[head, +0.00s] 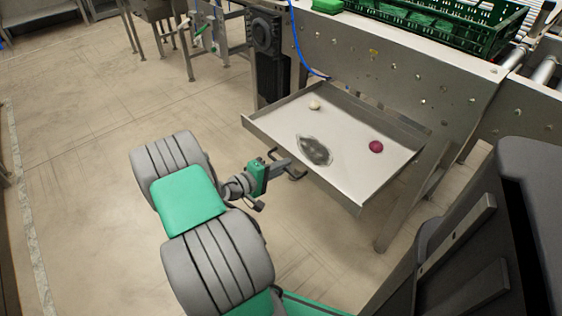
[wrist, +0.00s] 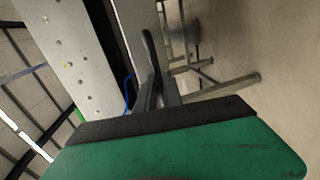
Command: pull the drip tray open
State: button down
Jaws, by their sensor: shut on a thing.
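The drip tray (head: 352,180) is a shallow grey metal tray standing out from under the conveyor in the head view. A pale round item (head: 314,105), a dark red round item (head: 376,147) and a dark wet-looking patch (head: 314,150) lie in it. Its dark handle (head: 297,177) is on the front wall. My gripper (head: 284,167) is at this handle and shut on it. In the wrist view my dark fingers (wrist: 155,85) show, but the grip itself is hard to make out.
The conveyor's side panel (head: 400,70) with several holes rises behind the tray. A green crate (head: 440,22) stands on top. A blue hose (head: 297,45) hangs at the tray's back left. A metal leg (head: 400,215) stands right of the tray. The floor at left is clear.

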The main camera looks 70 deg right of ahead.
jog(key=shift+w, duration=0.1)
jog(key=c, duration=1.5)
grip_release()
jog(key=p+v, duration=0.1)
jog(key=v, duration=0.6)
jog(key=shift+a+p, duration=0.3)
jog(key=shift+a, duration=0.05)
jog(key=shift+w, duration=0.1)
